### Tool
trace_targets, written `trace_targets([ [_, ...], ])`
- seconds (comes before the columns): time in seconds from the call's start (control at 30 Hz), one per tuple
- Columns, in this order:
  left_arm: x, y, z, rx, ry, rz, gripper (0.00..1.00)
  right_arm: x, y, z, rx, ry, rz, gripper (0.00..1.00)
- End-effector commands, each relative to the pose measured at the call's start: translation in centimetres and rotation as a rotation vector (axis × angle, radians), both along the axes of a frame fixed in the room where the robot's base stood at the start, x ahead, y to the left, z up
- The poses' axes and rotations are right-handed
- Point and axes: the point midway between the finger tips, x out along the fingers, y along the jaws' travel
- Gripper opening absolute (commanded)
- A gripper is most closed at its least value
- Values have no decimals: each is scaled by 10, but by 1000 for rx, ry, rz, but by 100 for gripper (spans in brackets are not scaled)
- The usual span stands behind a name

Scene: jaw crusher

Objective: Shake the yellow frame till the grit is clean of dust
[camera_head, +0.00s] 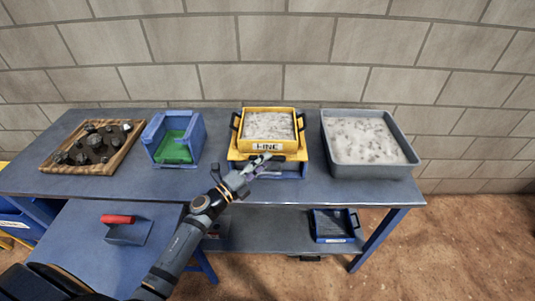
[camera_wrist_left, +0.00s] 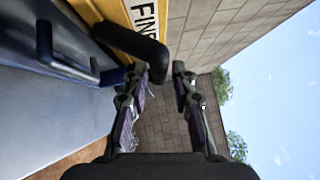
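The yellow frame (camera_head: 270,143), labelled FINE, holds pale grey grit (camera_head: 268,125) and sits on a yellow and blue stand (camera_head: 290,170). Black handles show on its sides. My left gripper (camera_head: 262,163) is at the front of the frame, below the label. In the left wrist view its two fingers (camera_wrist_left: 164,76) are apart, with a gap between them. A black handle (camera_wrist_left: 128,41) by the yellow label side (camera_wrist_left: 146,18) reaches close to the fingertips; I cannot tell whether they touch it. My right gripper is out of view.
On the bench, a wooden tray (camera_head: 125,152) of dark rocks and a blue box with green inside (camera_head: 155,135) stand left; a grey tray (camera_head: 372,171) of grit stands right. A red-handled scoop (camera_head: 129,232) lies on the lower left table. A blue-framed sieve (camera_head: 333,238) is below.

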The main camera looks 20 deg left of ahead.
Motion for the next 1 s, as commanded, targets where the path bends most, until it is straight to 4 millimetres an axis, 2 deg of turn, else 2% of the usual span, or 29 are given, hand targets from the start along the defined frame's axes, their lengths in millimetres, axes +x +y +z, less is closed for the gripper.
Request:
trace_targets([
  [0.1,13,-6,3,-2,0,2,26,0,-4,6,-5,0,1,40],
  [0.2,17,-9,3,0,1,1,26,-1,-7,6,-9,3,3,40],
  [0.47,18,-10,2,1,0,0,26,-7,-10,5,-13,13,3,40],
  [0.67,18,-10,2,1,0,0,0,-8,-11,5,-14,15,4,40],
  [1.0,18,-10,1,3,1,1,0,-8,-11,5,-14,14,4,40],
])
